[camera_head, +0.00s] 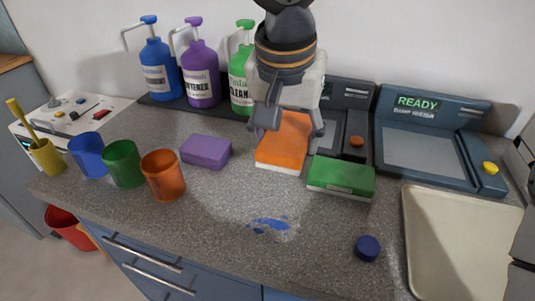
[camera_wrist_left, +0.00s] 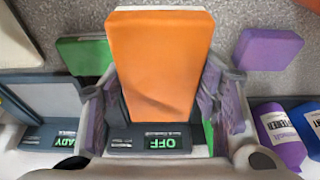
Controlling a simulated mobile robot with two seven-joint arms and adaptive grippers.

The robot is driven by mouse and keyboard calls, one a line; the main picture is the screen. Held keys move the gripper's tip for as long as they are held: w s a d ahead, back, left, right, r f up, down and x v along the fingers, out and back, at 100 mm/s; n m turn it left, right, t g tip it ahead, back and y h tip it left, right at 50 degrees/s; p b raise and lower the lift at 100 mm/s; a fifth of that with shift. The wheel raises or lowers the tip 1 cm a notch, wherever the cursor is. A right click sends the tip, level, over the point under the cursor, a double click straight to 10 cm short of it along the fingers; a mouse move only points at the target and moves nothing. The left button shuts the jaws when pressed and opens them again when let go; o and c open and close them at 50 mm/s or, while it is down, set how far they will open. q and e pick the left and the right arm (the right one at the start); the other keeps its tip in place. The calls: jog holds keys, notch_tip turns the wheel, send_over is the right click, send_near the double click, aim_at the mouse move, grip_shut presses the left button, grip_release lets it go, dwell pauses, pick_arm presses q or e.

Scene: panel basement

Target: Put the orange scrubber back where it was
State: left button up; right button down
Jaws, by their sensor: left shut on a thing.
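The orange scrubber (camera_head: 282,138), with a pale lower edge, is between the fingers of my left gripper (camera_head: 287,128). The left gripper is shut on it, reaching down from the top of the head view. In the left wrist view the orange scrubber (camera_wrist_left: 160,60) fills the middle between the two fingers. In the head view it appears between the purple scrubber (camera_head: 206,151) on the left and the green scrubber (camera_head: 341,178) on the right. I cannot tell whether it touches the counter. My right gripper is not in view.
Blue (camera_head: 160,70), purple (camera_head: 201,75) and green (camera_head: 241,80) pump bottles stand behind. Blue, green and orange cups (camera_head: 163,175) stand left. A blue spill (camera_head: 270,224) and blue cap (camera_head: 367,248) lie in front. A READY panel (camera_head: 430,145) and beige tray (camera_head: 462,240) are right.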

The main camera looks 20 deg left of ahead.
pick_arm(q)
jog(key=w+a+f, duration=0.1)
jog(key=f, duration=0.1)
jog(key=w+a+f, duration=0.3)
jog(key=a+f, duration=0.1)
jog(key=f, duration=0.1)
jog(key=shift+w+f, duration=0.1)
jog(key=shift+w, duration=0.25)
jog(key=shift+d+f, duration=0.15)
jog(key=shift+f, duration=1.15)
jog(key=shift+f, duration=0.15)
jog(key=o, duration=1.2)
jog(key=v, duration=1.2)
